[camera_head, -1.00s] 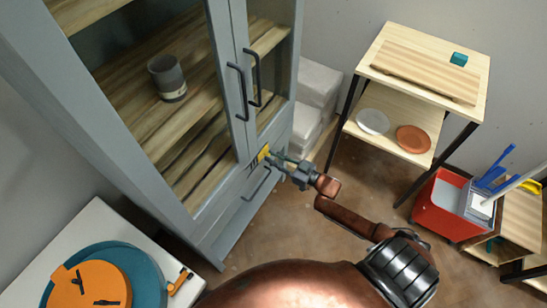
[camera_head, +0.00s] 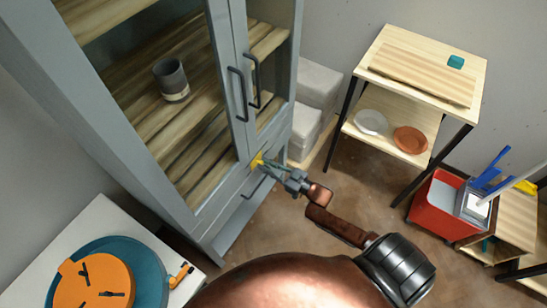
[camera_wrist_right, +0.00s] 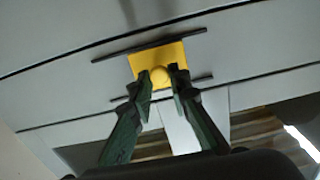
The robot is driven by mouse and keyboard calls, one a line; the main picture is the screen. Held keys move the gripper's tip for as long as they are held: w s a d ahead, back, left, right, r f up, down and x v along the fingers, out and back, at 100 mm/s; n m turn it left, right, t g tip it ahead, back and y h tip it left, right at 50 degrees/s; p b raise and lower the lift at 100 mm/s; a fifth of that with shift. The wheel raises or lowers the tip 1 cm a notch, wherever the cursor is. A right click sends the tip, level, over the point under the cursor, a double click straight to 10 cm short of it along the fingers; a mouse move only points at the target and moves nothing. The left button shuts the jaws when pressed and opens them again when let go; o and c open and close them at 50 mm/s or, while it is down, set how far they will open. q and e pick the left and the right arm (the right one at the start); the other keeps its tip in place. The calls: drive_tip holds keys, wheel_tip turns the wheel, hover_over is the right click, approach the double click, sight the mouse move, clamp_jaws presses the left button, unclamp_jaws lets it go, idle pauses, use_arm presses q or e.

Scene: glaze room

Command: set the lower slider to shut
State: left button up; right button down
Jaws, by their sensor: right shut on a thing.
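The lower slider is a yellow plate (camera_head: 257,160) with a small round knob, low on the front of the grey cabinet (camera_head: 217,168), just above the drawer handle. In the right wrist view the yellow plate (camera_wrist_right: 143,61) sits between two dark parallel rails. My right gripper (camera_head: 264,162) reaches the slider from the right. In the wrist view its green fingers (camera_wrist_right: 163,77) stand on either side of the knob, shut on it. No second slider can be made out. My left gripper is not in view.
The cabinet's glass doors have dark bar handles (camera_head: 238,95); a grey cup (camera_head: 171,80) stands inside. A wooden shelf table (camera_head: 425,72), a red bucket (camera_head: 433,207) and pale blocks (camera_head: 315,88) are right. A white table (camera_head: 105,222) with an orange-and-teal round thing is at lower left. Open floor lies between.

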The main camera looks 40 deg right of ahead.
drive_tip(key=shift+s+a+r, duration=0.1)
drive_tip(key=shift+s+a, duration=0.25)
drive_tip(key=shift+a, duration=0.5)
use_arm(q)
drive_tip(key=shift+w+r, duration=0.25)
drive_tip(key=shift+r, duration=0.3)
use_arm(e)
drive_tip(key=shift+a, duration=0.15)
drive_tip(key=c, duration=1.8)
unclamp_jaws()
drive_tip(key=shift+c, duration=0.2)
drive_tip(key=shift+s, duration=0.1)
drive_tip(key=v, duration=1.2)
drive_tip(key=shift+f, duration=0.25)
